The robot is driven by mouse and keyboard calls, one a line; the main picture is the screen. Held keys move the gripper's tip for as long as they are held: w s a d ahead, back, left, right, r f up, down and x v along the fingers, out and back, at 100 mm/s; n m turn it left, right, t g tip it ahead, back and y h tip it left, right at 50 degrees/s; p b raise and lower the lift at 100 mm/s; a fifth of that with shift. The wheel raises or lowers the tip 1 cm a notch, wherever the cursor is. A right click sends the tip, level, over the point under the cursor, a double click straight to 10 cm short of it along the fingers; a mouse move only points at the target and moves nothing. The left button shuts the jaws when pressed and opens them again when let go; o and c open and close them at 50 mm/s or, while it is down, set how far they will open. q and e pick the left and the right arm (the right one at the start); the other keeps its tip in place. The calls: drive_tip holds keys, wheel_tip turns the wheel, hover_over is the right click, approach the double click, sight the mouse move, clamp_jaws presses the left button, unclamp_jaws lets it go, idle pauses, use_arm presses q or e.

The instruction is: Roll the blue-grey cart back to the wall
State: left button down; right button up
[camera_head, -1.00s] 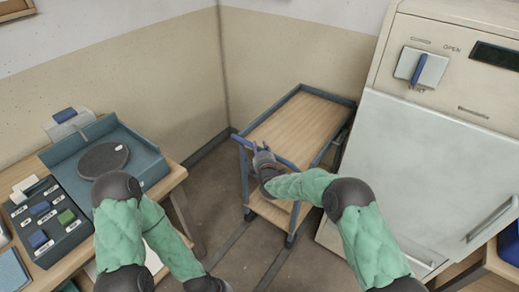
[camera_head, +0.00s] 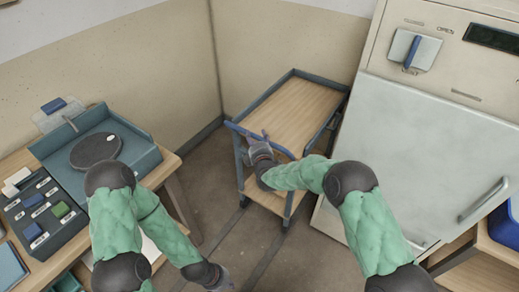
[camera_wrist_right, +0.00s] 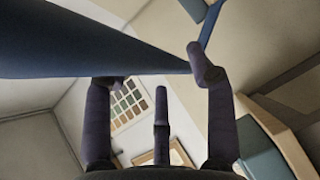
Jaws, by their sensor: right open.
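The blue-grey cart (camera_head: 269,97) has a wooden top and a wooden lower shelf (camera_head: 266,197). It stands on the floor between the corner and the white cabinet. Its blue push handle (camera_head: 284,152) runs along the near side. In the right wrist view, a dark blue bar (camera_wrist_right: 80,45) crosses at the open fingertips (camera_wrist_right: 155,78); firm contact cannot be told. My left gripper (camera_head: 224,283) is low at the bottom edge, apart from the cart, its fingers too small to judge.
The beige wall (camera_head: 285,45) is behind the cart. The white cabinet (camera_head: 440,140) stands close on the cart's right. A wooden table with a blue-grey tray (camera_head: 140,150) and a button panel (camera_head: 45,215) is at left. Floor (camera_head: 215,165) is bare left of the cart.

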drive_tip(key=v, duration=0.9)
drive_tip(key=shift+w, duration=0.1)
drive_tip(key=s+d+f+m+g+p, duration=0.1)
drive_tip(key=s+d+f+m+g, duration=0.35)
drive_tip(key=f, duration=0.55)
drive_tip(key=s+d+f+m+g, duration=0.1)
drive_tip(key=s+f+m+g, duration=0.3)
drive_tip(key=s+f, duration=0.45)
drive_tip(key=s+f+m+g, duration=0.2)
drive_tip(key=s+f+m, duration=0.1)
drive_tip(key=s, duration=0.4)
drive_tip(key=s+d+f+m+g+y, duration=0.1)
drive_tip(key=s+f+m+g, duration=0.1)
drive_tip(key=s+m, duration=0.3)
drive_tip(key=s+d+f+m+g+p, duration=0.1)
drive_tip(key=s+f+m+g, duration=0.2)
drive_tip(key=s, duration=0.8)
drive_tip(key=shift+f+m, duration=0.35)
drive_tip(key=shift+m, duration=0.3)
